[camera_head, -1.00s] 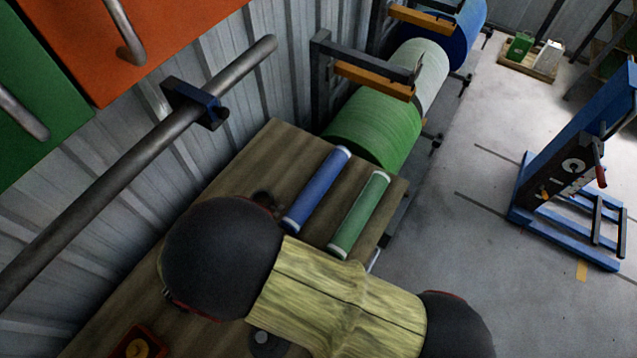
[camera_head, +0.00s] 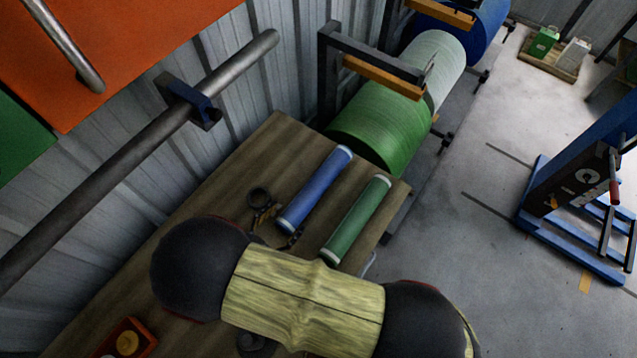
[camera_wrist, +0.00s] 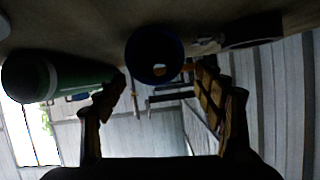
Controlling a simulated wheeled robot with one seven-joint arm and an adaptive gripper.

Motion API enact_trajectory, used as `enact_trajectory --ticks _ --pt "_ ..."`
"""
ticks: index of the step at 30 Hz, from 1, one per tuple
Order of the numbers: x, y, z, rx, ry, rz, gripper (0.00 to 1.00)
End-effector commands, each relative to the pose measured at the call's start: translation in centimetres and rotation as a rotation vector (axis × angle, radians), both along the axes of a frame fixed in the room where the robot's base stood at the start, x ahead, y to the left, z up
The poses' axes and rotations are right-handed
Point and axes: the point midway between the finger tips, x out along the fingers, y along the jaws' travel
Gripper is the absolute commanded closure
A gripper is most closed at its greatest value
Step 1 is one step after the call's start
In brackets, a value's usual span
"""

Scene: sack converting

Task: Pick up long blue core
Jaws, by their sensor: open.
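The long blue core (camera_head: 315,190) lies on the wooden table (camera_head: 225,180), with pale ends, beside a similar green core (camera_head: 356,220). In the wrist view, the blue core (camera_wrist: 154,56) shows end-on between the fingers, its hollow end facing me; the green core (camera_wrist: 70,78) is to its left. My gripper (camera_wrist: 163,88) is open with nothing held between its fingers. In the head view, parts of the fingers (camera_head: 279,227) show at the blue core's near end; my arm hides the rest. I cannot tell whether they touch it.
An orange box (camera_head: 127,338) sits at the table's near left. A green roll (camera_head: 380,125) stands beyond the table. A steel bar (camera_head: 150,145) runs along the wall. Floor to the right is open before a blue stand (camera_head: 565,195).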

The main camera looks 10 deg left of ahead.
Motion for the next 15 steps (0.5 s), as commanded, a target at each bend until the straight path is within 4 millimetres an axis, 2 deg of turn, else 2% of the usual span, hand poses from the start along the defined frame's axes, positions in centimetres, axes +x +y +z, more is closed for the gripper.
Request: enact_trajectory --ticks 15 --pt "5.0 -2.8 -2.6 0.002 0.001 -0.002 0.31"
